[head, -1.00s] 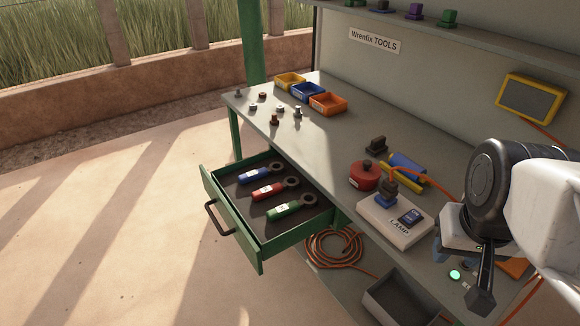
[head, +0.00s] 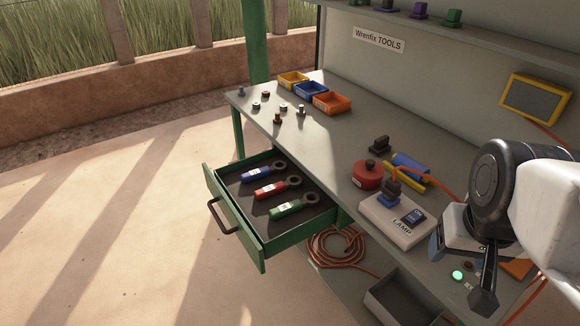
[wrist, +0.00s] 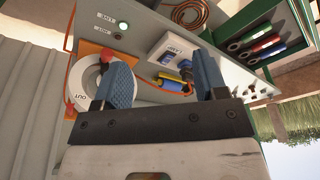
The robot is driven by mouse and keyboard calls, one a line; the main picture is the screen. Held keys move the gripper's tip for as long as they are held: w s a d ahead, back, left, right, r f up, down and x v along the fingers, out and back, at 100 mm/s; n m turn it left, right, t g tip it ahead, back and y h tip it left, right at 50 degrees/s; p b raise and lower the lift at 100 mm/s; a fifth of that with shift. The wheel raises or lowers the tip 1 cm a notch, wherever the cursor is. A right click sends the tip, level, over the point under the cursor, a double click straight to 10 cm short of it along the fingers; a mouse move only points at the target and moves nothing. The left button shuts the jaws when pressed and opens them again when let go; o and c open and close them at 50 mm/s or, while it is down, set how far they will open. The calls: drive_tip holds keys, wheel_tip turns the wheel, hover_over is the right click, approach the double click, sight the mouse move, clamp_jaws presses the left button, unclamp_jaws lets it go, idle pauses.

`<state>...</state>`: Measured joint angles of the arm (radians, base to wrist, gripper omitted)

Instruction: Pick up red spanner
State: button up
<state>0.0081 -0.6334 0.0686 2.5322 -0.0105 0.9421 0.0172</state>
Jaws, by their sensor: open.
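The red spanner (head: 270,189) lies in the open green drawer (head: 255,251), between a blue spanner (head: 258,174) and a green spanner (head: 289,208). Its dark ring end points right. In the wrist view the red spanner (wrist: 262,45) shows small at the upper right, in the drawer. My gripper (head: 484,275) is over the right end of the bench, well away from the drawer. In the wrist view its two blue fingers (wrist: 164,88) are spread apart with nothing between them.
The bench (head: 335,130) holds a lamp switch box (head: 394,228), a red round weight (head: 367,176), a blue cylinder (head: 410,167), trays (head: 332,103) and several bolts. An orange cable (head: 335,244) lies coiled below, beside a grey bin (head: 395,300). A white ring marked OUT (wrist: 86,88) sits near my fingers.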

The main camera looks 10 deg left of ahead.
drive_tip(key=w+a+m, duration=0.1)
drive_tip(key=w+a, duration=0.2)
drive_tip(key=w, duration=0.4)
drive_tip(key=w+a+m, duration=0.1)
drive_tip(key=w+a, duration=0.2)
drive_tip(key=w, duration=0.4)
drive_tip(key=m+g, duration=0.3)
drive_tip(key=m, duration=0.4)
hover_over(275, 186)
drive_tip(key=f, duration=2.6)
drive_tip(key=shift+s+d, duration=0.2)
drive_tip(key=shift+d, duration=0.15)
drive_tip(key=shift+w+a+f, duration=0.1)
drive_tip(key=shift+a+f, duration=0.1)
drive_tip(key=shift+a, duration=0.1)
drive_tip(key=shift+f, duration=0.1)
